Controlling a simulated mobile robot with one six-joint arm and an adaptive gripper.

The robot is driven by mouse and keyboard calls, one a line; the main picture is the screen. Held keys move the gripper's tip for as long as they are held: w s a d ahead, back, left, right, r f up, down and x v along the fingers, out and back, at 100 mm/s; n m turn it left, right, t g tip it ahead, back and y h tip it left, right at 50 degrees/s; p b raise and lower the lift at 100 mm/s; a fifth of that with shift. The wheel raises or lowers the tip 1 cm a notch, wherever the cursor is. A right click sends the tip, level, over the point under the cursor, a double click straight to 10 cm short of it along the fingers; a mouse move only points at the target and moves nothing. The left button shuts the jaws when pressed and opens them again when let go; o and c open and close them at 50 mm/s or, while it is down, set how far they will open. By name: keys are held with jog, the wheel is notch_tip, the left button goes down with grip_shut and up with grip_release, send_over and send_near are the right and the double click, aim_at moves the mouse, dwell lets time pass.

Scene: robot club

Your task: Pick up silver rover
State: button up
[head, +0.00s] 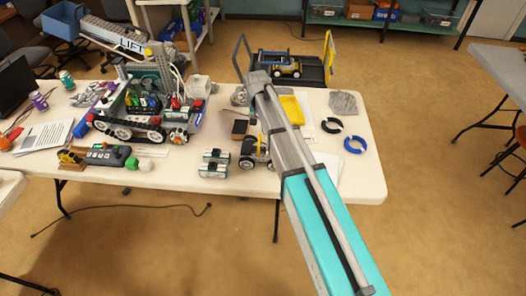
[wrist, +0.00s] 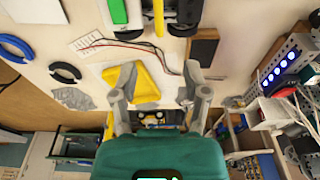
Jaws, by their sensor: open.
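A small rover (head: 247,161) with a grey and yellow body and dark wheels stands near the table's front edge, partly hidden behind my arm in the head view. A wheeled body with a yellow bar, likely the same rover (wrist: 158,14), is cut off at the top of the wrist view. A second small yellow and dark rover (head: 287,68) sits on a black platform behind the table. I cannot tell for sure which one is called silver. My gripper (wrist: 155,92) is open and empty above the table's far side, its fingers apart and away from the front rover.
A large tracked robot (head: 135,118) and a battery-like box (head: 214,164) stand left of the front rover.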

aim_at(259, 139)
jog(key=shift+f, duration=0.15)
jog(key=f+b, duration=0.2)
jog(key=w+f+b, duration=0.1)
jog(key=f+b, duration=0.5)
jog(key=shift+w+f, duration=0.1)
jog(key=shift+w, duration=0.05)
dwell(0.3)
jog(key=shift+f+b, duration=0.15)
jog(key=shift+b, duration=0.2)
jog(key=f+b, duration=0.5)
jog(key=shift+w+d, duration=0.1)
jog(key=shift+w, duration=0.2)
dwell(0.7)
jog(key=shift+r, duration=0.1)
grip_shut()
